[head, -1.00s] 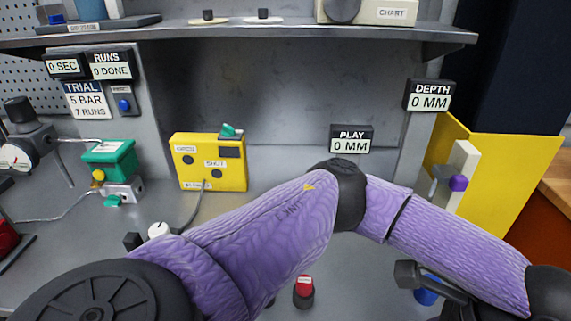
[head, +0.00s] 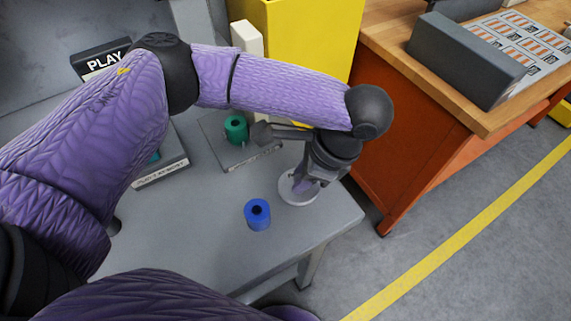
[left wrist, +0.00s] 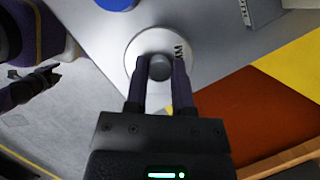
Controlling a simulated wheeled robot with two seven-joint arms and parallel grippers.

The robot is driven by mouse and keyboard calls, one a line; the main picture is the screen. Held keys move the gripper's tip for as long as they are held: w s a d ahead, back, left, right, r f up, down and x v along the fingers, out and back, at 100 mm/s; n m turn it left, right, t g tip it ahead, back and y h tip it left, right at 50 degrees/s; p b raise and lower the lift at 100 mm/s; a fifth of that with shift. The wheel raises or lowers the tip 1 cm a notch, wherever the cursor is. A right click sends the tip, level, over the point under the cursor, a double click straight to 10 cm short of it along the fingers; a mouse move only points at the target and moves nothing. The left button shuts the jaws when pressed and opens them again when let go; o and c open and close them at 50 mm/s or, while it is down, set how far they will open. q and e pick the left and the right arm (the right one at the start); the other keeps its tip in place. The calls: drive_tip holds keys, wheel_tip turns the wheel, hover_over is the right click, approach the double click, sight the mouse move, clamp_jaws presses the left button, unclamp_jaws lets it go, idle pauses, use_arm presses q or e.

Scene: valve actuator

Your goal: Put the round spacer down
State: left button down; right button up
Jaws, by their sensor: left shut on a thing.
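The round spacer (head: 285,190) is a flat pale disc with a grey knob (left wrist: 160,67) and dark lettering on its face. It lies flat at the right front corner of the grey bench. My left gripper (head: 303,184) points down over it; the left wrist view shows the two fingers (left wrist: 160,75) shut on the knob. I cannot tell whether the disc touches the bench. In the left wrist view a dark, gripper-like part, perhaps my right gripper (left wrist: 42,76), shows small at the left; its jaws are unclear.
A blue cylinder (head: 257,214) stands on the bench left of the spacer. A green cylinder (head: 236,129) stands on a grey plate (head: 232,160) behind. The bench edge is close to the spacer. An orange cabinet with a wooden top (head: 400,65) stands at right.

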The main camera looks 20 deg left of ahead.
use_arm(q)
wheel_tip(320, 180, down, 5)
drive_tip(key=shift+r+b, duration=0.2)
drive_tip(key=shift+b, duration=0.6)
drive_tip(key=shift+f, duration=0.1)
drive_tip(key=shift+c, duration=2.3)
unclamp_jaws()
drive_tip(key=p+v, duration=0.4)
drive_tip(key=v, duration=0.8)
